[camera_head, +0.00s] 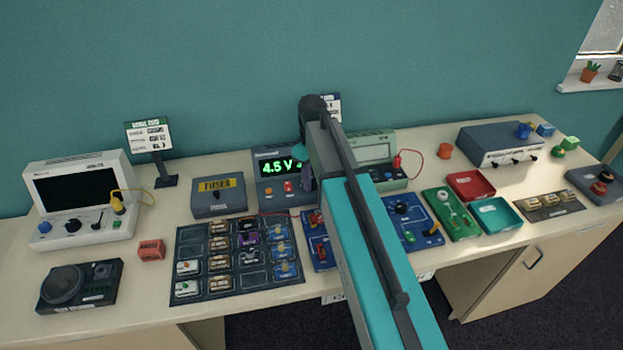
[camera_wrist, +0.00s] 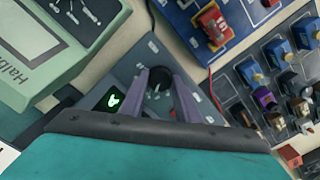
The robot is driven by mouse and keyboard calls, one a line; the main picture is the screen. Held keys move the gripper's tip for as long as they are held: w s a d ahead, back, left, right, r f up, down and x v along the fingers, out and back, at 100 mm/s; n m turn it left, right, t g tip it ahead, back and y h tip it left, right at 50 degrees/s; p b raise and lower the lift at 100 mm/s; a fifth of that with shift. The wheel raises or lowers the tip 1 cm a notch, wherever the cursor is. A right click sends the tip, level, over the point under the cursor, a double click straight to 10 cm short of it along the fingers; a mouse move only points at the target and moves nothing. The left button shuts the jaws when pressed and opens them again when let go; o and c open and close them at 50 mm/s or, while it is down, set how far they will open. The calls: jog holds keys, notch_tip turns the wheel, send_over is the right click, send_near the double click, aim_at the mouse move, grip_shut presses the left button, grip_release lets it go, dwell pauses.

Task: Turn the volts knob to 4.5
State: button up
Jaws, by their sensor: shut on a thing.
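The dark blue-grey power supply (camera_head: 266,196) stands at the back middle of the table, and its green display (camera_head: 277,167) reads 4.5 V. In the wrist view, the dark round volts knob (camera_wrist: 158,82) sits between the two purple-grey fingers of my gripper (camera_wrist: 160,84), which is shut on it. A light mark shows on the knob's face. In the head view my arm hides the knob and most of the gripper. A corner of the green display (camera_wrist: 114,100) shows in the wrist view.
A pale green meter (camera_head: 372,150) stands close to the right of the power supply, and a grey fuses box (camera_head: 219,203) to its left. A dark tray of small parts (camera_head: 237,256) and blue circuit boards (camera_head: 409,222) lie in front.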

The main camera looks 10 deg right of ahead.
jog(key=shift+m, duration=0.9)
jog(key=o, duration=1)
jog(key=shift+o, duration=0.2)
jog(key=shift+r, duration=0.2)
notch_tip(320, 180, up, 13)
jog(key=b, duration=0.3)
jog(key=shift+r+b, duration=0.2)
jog(key=shift+b, duration=0.15)
